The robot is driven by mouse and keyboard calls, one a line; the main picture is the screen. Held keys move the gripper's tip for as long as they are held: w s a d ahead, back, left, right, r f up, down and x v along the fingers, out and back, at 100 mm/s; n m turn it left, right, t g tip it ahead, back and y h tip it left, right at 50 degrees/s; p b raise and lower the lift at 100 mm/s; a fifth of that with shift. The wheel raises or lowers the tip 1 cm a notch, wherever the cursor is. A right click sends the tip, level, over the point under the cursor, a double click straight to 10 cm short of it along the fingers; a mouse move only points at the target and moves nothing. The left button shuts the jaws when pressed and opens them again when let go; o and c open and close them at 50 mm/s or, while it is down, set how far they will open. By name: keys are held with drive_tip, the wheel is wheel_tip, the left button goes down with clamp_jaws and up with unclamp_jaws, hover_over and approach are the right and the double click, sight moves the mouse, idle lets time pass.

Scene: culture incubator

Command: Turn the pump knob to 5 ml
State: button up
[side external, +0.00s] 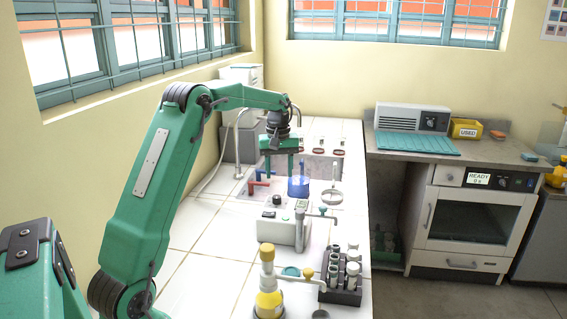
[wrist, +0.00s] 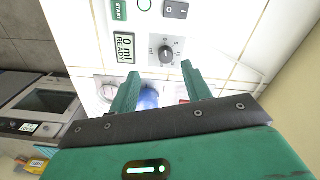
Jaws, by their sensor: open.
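The white pump (side external: 280,231) stands on the tiled bench, with a dark knob (side external: 277,200) on top. In the wrist view the grey knob (wrist: 166,53) sits on the pump's white face with scale marks around it. Beside it the display (wrist: 124,47) reads "0 ml READY". A green START button (wrist: 119,10) is near the top. My gripper (side external: 278,177) is open and empty above the bench, behind the pump in the side view. In the wrist view my gripper (wrist: 160,70) has its fingers apart, with the knob ahead of the gap; no contact shows.
A blue container (side external: 298,187) and red and blue taps (side external: 256,183) are below and near my gripper. A yellow-topped bottle (side external: 268,290) and a rack of tubes (side external: 343,274) stand at the front. A sink and faucet are behind. Bare tiles lie left of the pump.

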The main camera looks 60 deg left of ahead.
sight(277, 196)
drive_tip(key=shift+w+a+f+n, duration=0.2)
drive_tip(key=shift+a+f+n, duration=0.2)
drive_tip(key=shift+a+f, duration=0.6)
drive_tip(key=shift+f, duration=3.85)
drive_tip(key=shift+c, duration=0.2)
drive_tip(key=c, duration=1)
